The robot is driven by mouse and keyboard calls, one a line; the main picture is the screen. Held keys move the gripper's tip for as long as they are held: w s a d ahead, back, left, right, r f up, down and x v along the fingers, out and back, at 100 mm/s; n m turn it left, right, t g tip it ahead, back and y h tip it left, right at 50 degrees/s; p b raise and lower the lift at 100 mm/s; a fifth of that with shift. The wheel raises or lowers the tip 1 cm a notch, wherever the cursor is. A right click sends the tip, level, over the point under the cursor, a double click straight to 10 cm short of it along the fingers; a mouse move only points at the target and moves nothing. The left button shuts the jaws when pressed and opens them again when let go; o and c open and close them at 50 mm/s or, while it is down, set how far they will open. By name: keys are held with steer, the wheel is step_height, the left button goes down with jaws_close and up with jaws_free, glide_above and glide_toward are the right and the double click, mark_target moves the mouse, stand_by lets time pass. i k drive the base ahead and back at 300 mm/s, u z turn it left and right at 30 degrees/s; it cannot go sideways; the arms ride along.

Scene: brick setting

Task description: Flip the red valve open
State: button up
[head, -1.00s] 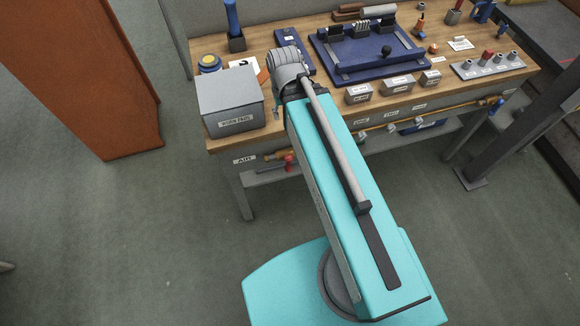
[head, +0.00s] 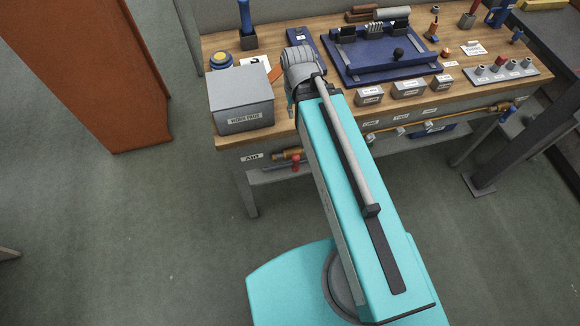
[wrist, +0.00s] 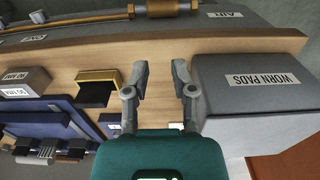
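The red valve handle (head: 296,162) shows small in the head view, on a brass fitting of the pipe under the bench's front edge, right of the AIR label (head: 252,156). My arm passes close to its right. In the wrist view, the pipe with a brass fitting (wrist: 168,8) runs along the top edge; no red handle shows there. My gripper (wrist: 160,78) is open and empty, its two fingers apart over the wooden bench top. In the head view my arm hides the gripper.
A grey WORN PADS box (head: 242,98) stands at the bench's left front corner, close beside my gripper in the wrist view (wrist: 247,88). A blue fixture (head: 385,60) and small grey boxes (head: 409,88) lie to the right. An orange cabinet (head: 100,70) stands left; the floor between is clear.

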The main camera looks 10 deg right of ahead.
mark_target(295, 158)
steer(key=z, duration=1.45)
steer(key=k, duration=1.3)
steer(key=u, duration=1.35)
